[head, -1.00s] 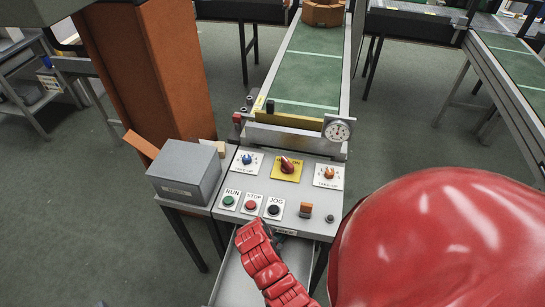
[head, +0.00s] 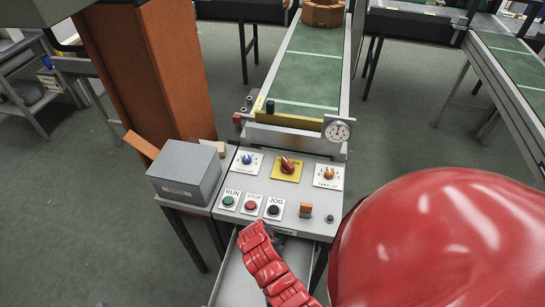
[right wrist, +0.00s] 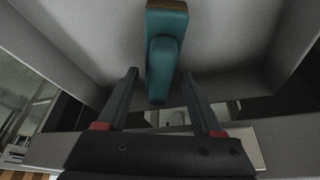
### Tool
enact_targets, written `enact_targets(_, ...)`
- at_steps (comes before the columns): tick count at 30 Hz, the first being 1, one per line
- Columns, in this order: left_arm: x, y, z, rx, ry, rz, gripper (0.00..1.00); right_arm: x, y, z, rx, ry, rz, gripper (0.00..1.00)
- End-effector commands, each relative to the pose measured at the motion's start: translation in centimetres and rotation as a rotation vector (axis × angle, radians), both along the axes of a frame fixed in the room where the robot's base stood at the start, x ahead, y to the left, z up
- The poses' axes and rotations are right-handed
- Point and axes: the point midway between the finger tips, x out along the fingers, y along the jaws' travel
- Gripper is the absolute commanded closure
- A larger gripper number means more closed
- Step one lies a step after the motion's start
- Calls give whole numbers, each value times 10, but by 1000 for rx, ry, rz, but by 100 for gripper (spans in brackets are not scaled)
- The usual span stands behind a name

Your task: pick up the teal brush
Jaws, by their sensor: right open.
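The teal brush (right wrist: 166,50) lies in a light grey open drawer in the right wrist view, with a brown strip at its far end. My right gripper (right wrist: 160,76) is open, its two dark fingers pointing at the brush. The near end of the brush appears between the fingertips, with a gap on each side; I cannot tell the height between them. In the head view the drawer (head: 231,272) is pulled out under the control panel, my red right arm reaches over it, and the brush is hidden. My left gripper is not in view.
The control panel (head: 240,218) with buttons and knobs sits just above the drawer. A grey box (head: 184,172) stands left of it. A green conveyor (head: 310,75) runs behind, with a dial gauge (head: 337,131) at its near end. Drawer walls flank the gripper.

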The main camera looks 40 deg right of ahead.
Motion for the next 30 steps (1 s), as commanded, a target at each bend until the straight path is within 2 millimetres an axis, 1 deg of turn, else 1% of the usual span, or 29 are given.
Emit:
enact_targets(10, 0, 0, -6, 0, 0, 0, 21, 0, 0, -3, 0, 1, 0, 32)
enact_targets(20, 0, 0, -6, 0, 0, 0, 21, 0, 0, -3, 0, 0, 0, 32)
enact_targets(21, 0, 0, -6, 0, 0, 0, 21, 0, 0, -3, 0, 0, 0, 40)
enact_targets(23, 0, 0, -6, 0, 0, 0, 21, 0, 0, -3, 0, 0, 0, 50)
enact_targets(27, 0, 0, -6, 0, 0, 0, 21, 0, 0, -3, 0, 0, 0, 76)
enact_targets(29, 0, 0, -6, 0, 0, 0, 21, 0, 0, -3, 0, 0, 0, 86)
enact_targets(30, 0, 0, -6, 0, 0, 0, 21, 0, 0, -3, 0, 0, 0, 94)
